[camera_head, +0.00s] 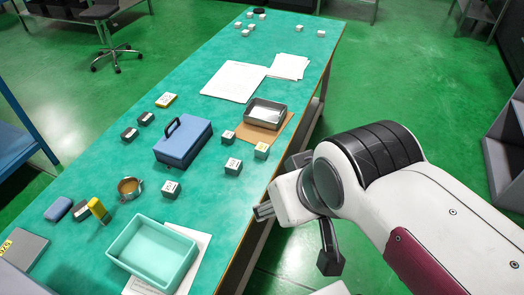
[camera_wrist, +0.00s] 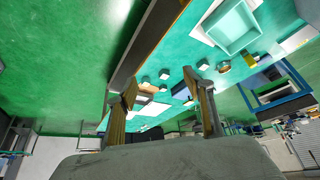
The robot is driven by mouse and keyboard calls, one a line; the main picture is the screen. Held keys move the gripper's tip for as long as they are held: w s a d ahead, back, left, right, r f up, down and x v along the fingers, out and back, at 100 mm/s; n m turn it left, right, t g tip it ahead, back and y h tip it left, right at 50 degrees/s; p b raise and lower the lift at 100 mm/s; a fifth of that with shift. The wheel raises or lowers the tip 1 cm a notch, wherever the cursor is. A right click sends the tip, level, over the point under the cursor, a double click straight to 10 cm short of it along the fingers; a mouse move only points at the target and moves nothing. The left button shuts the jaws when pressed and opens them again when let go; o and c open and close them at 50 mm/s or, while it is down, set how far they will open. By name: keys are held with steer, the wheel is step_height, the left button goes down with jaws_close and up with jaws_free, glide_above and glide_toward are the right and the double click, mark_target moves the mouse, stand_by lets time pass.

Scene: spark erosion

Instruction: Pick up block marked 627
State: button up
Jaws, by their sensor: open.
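Several small dark blocks with pale marked tops stand on the green table (camera_head: 190,90); their numbers are too small to read, so I cannot tell which is 627. Another block (camera_head: 171,189) stands in front of the case. My gripper (camera_head: 263,211) is at the table's right edge, apart from the blocks. In the wrist view, my gripper (camera_wrist: 160,80) is open and empty, with blocks (camera_wrist: 203,64) visible beyond its fingers.
A blue case (camera_head: 184,142), a metal tray (camera_head: 266,113) and a teal bin (camera_head: 153,252) stand on the table. A round brown-rimmed dish (camera_head: 130,187) and an upright yellow item (camera_head: 98,209) are at left. White papers (camera_head: 234,81) lie farther back.

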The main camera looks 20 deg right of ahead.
steer(key=w+a+f+m+t, duration=0.15)
steer(key=w+f, duration=0.25)
steer(key=w, duration=0.9)
steer(key=w+a+f+m+t, duration=0.15)
steer(key=w+f, duration=0.25)
steer(key=w, duration=0.9)
steer(key=m+t+h, duration=0.2)
steer(key=m+h, duration=0.2)
steer(key=h, duration=0.2)
glide_toward(262, 147)
steer(key=shift+w+a, duration=0.45)
steer(key=shift+a, duration=0.2)
steer(key=shift+s+d+f+h, duration=0.1)
steer(key=shift+d+f+h, duration=0.3)
steer(key=shift+d+f, duration=0.15)
steer(key=shift+x, duration=1.25)
steer(key=shift+x, duration=2.6)
